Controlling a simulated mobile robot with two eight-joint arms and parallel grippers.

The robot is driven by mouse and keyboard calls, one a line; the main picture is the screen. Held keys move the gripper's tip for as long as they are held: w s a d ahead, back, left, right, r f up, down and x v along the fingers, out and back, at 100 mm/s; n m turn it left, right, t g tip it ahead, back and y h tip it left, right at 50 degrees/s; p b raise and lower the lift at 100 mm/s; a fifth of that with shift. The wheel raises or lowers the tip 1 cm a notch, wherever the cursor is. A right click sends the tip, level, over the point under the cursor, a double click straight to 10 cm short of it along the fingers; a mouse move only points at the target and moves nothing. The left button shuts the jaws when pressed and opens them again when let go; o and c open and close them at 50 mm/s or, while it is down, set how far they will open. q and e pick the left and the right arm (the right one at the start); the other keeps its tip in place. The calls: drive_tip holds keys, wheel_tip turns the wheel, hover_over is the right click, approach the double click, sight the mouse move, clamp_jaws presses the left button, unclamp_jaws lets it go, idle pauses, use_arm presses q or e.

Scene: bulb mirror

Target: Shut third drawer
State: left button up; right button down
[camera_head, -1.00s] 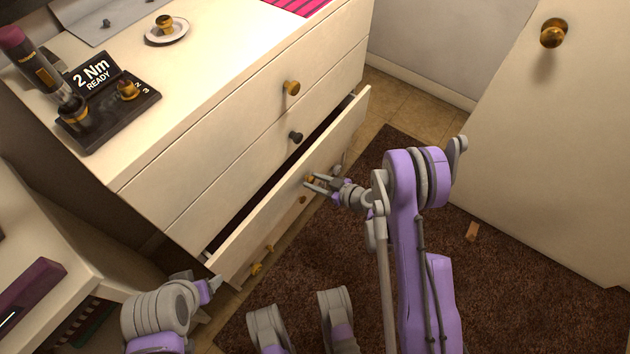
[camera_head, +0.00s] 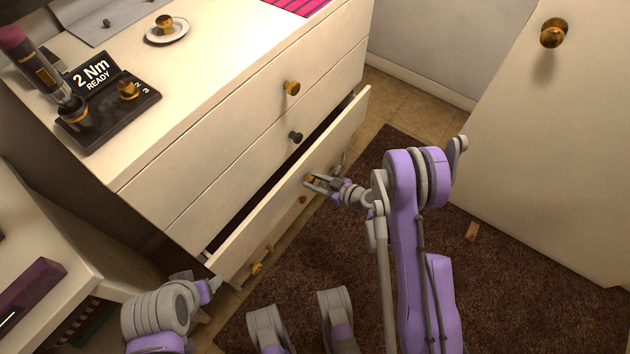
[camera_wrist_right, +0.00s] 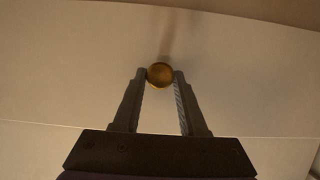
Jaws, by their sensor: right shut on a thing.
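The third drawer (camera_head: 262,219) of the white dresser stands partly pulled out, with a dark gap behind its front. My right gripper (camera_head: 311,181) is at the middle of that front, shut on its brass knob. In the right wrist view the round knob (camera_wrist_right: 160,75) sits between the two fingertips (camera_wrist_right: 160,77), against the pale drawer front (camera_wrist_right: 70,60). My left gripper (camera_head: 214,285) is low at the left, near the drawer's near end; its fingers are too hidden to read.
The two drawers above are shut, with a brass knob (camera_head: 291,88) and a dark knob (camera_head: 296,136). A driver stand (camera_head: 125,105) and a saucer (camera_head: 180,36) are on top. A brown rug (camera_head: 300,285) covers the floor; a white door (camera_head: 560,150) is at right.

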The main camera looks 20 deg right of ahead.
sight(305, 176)
idle(0.3)
drive_tip(key=w+a, duration=0.2)
drive_tip(key=w, duration=0.1)
drive_tip(key=shift+w+a, duration=0.15)
drive_tip(key=shift+a, duration=0.1)
drive_tip(key=shift+c, duration=2.4)
unclamp_jaws()
drive_tip(key=v, duration=1.1)
